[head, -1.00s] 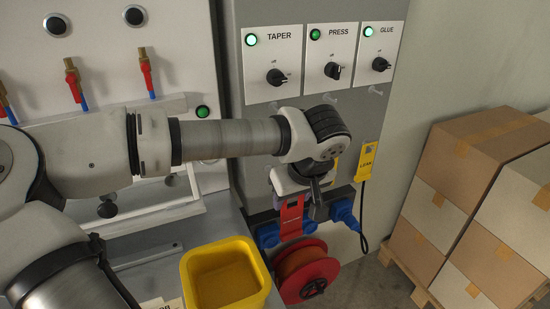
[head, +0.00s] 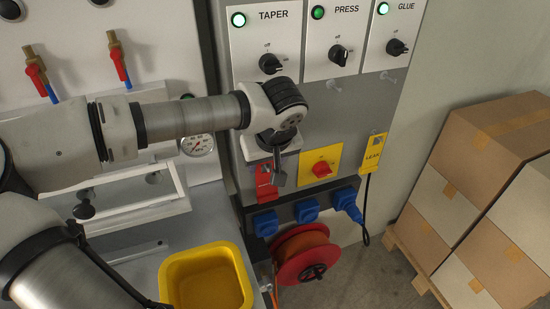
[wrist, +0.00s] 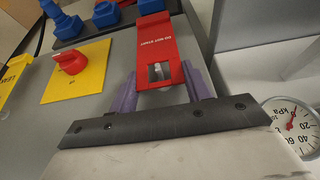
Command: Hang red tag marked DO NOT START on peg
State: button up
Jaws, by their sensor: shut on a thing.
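The red tag (head: 265,187) marked DO NOT START hangs below my gripper (head: 270,166) in the head view. In the wrist view the tag (wrist: 157,42) lies between the purple fingers of my gripper (wrist: 161,86), which is shut on it. A slot near the tag's held end shows something pale and shiny through it; I cannot tell what. Two bare pegs show on the grey panel, one below PRESS (head: 333,83) and one below GLUE (head: 387,75). The area below TAPER is hidden by my wrist.
A yellow plate with a red knob (head: 321,169) is right of the tag. A yellow LEAK tag (head: 374,153) hangs further right. Blue plugs (head: 307,210) and a red reel (head: 305,254) are below. A yellow bin (head: 208,277) and a gauge (head: 197,145) are left.

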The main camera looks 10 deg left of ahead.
jog(key=shift+w+a+f, duration=0.1)
jog(key=shift+a+f, duration=0.05)
jog(key=shift+f, duration=0.1)
jog(key=shift+f, duration=0.15)
jog(key=o, duration=1.2)
